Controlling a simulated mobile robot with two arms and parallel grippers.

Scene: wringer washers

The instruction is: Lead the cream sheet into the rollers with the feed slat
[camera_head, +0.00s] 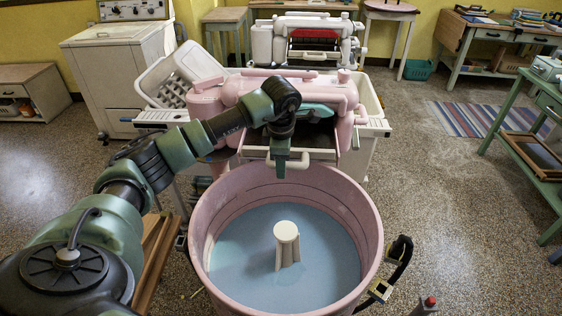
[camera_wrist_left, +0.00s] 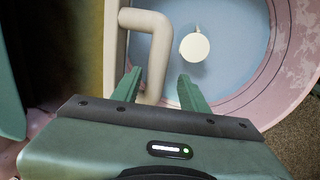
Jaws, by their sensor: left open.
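My left gripper (camera_head: 281,166) is open, its green fingers pointing down at the front of the pink wringer (camera_head: 310,92). In the left wrist view its fingers (camera_wrist_left: 158,84) stand on either side of a bent cream bar (camera_wrist_left: 151,42), apart from one finger to the other. This looks like the handle of the cream-edged feed slat (camera_head: 315,154) at the wringer's front, above the tub rim. Whether the fingers touch it, I cannot tell. The cream sheet cannot be made out. The rollers are mostly hidden by my arm and the pink housing. My right gripper is not in view.
The pink tub (camera_head: 372,225) below holds bluish water and a cream agitator (camera_head: 287,241); the agitator also shows in the wrist view (camera_wrist_left: 194,47). A white basket (camera_head: 165,85) stands left of the wringer. A green table (camera_head: 530,160) is at right.

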